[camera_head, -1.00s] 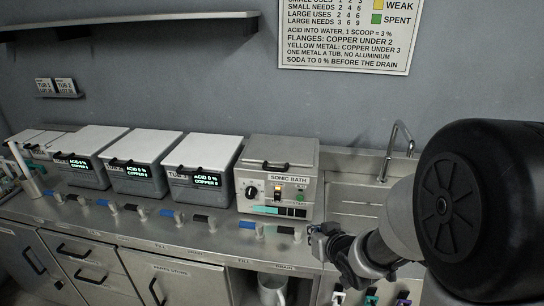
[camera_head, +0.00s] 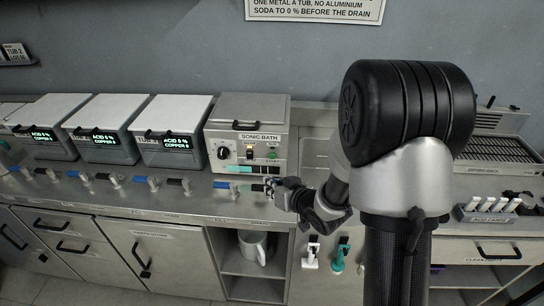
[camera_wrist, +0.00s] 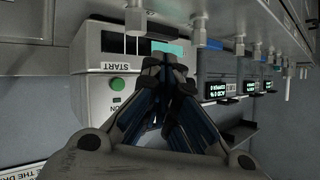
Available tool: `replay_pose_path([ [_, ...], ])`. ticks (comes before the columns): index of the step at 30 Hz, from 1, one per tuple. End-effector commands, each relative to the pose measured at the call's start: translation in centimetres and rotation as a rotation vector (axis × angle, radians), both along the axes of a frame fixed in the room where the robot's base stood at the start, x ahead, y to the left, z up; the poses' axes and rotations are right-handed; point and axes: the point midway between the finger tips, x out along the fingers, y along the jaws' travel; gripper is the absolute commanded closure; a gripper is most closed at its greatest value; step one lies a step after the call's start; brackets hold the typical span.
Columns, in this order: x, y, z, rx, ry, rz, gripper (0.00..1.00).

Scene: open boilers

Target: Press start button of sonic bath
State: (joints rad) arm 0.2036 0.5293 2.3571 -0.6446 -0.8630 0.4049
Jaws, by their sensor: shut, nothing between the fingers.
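The sonic bath (camera_head: 217,172) is a grey box with a closed lid and a front panel with a black knob, a lit switch and a teal display strip. Its green start button (camera_head: 273,153) is at the right of the panel. In the wrist view, which is upside down, the green button (camera_wrist: 118,84) shows under the word START, left of the fingers. My gripper (camera_head: 274,186) is shut and empty, just in front of the lower right part of the bath, below the button in the head view. In the wrist view the closed fingertips (camera_wrist: 166,66) appear beside the button, apart from it.
Several grey tubs (camera_head: 172,146) with lids and displays stand left of the bath. A row of blue and black valve handles (camera_head: 145,182) lines the counter's front edge. A tap and sink area lie behind my arm.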

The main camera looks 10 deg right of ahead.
Motion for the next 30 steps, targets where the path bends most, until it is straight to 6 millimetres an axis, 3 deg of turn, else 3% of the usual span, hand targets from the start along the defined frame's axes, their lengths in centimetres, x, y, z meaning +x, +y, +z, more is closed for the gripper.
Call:
replay_pose_path([
  [9, 4.3, -1.5, 0.1, -0.001, 0.000, 0.000, 1.00],
  [15, 6.2, -2.1, 0.1, -0.001, 0.000, 0.000, 1.00],
  [30, 6.9, -2.3, 0.0, 0.001, 0.001, 0.000, 1.00],
])
